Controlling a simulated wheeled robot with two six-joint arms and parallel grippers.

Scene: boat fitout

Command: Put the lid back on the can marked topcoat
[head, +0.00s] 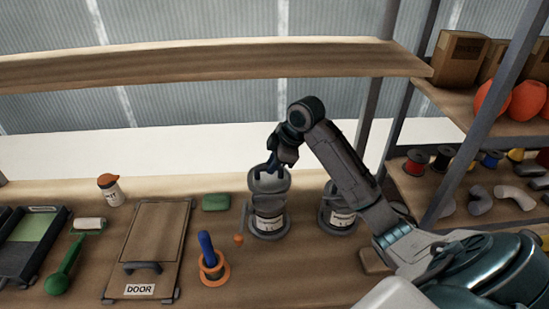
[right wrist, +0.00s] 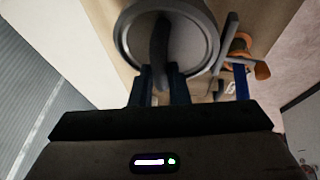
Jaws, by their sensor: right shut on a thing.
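My right gripper (head: 272,166) is directly above a grey can (head: 268,222) with a pale label, near the middle of the bench. In the right wrist view its fingers (right wrist: 158,80) are shut on the dark curved handle of a round grey lid (right wrist: 190,45). A second similar can (head: 338,216) stands to the right, partly behind my right arm. The labels are too small to read. My left gripper is not in view.
Left of the can are a green block (head: 216,202), a blue-handled tool in an orange ring (head: 210,262) and a wooden door panel (head: 155,235). A bottle with an orange cap (head: 110,190) stands further left. A wooden shelf (head: 200,65) spans above the bench.

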